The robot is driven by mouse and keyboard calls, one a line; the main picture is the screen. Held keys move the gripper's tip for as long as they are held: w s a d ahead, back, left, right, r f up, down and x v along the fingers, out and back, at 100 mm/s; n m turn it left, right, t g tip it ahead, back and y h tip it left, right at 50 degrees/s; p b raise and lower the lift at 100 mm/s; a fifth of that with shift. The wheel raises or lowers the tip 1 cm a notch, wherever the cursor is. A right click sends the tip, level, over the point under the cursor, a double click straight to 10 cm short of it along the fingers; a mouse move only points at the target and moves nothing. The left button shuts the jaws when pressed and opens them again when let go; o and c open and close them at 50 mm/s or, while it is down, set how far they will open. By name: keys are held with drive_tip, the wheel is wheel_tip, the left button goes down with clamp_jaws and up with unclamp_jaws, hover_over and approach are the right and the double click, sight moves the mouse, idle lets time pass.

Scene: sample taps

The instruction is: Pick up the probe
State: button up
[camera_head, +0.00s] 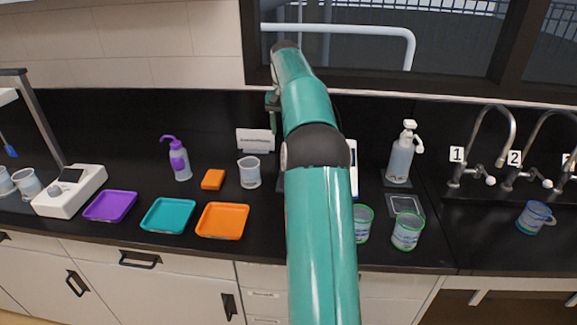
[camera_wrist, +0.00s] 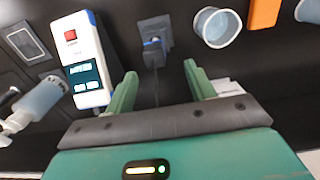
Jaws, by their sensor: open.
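In the wrist view, a small dark grey and blue piece (camera_wrist: 152,50), which looks like the probe, sits upright in or on a dark square holder with a thin cable running from it. My gripper (camera_wrist: 160,73) is open, its two green fingers either side of the line towards this piece, and nothing is between them. The piece appears beyond the fingertips, not touching them. A white meter (camera_wrist: 88,58) with a red button and teal screen stands just left of it. In the head view my arm hides the probe, and only a sliver of the meter (camera_head: 353,160) shows.
A clear beaker (camera_head: 249,172) and orange block (camera_head: 213,179) stand left of my arm, behind purple (camera_head: 111,206), teal (camera_head: 168,215) and orange (camera_head: 222,220) trays. A dispenser bottle (camera_head: 400,158), green-rimmed cups (camera_head: 407,231) and taps (camera_head: 484,150) are right. A white card (camera_head: 255,140) stands behind.

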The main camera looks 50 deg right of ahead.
wheel_tip(320, 180, down, 6)
drive_tip(key=shift+s+r, duration=0.1)
drive_tip(key=shift+r, duration=0.05)
drive_tip(key=f, duration=0.4)
drive_tip(key=shift+s+d+f, duration=0.25)
drive_tip(key=shift+s+f, duration=0.05)
drive_tip(key=shift+f, duration=0.55)
drive_tip(key=shift+c, duration=0.2)
drive_tip(key=shift+r, duration=0.1)
drive_tip(key=c, duration=1)
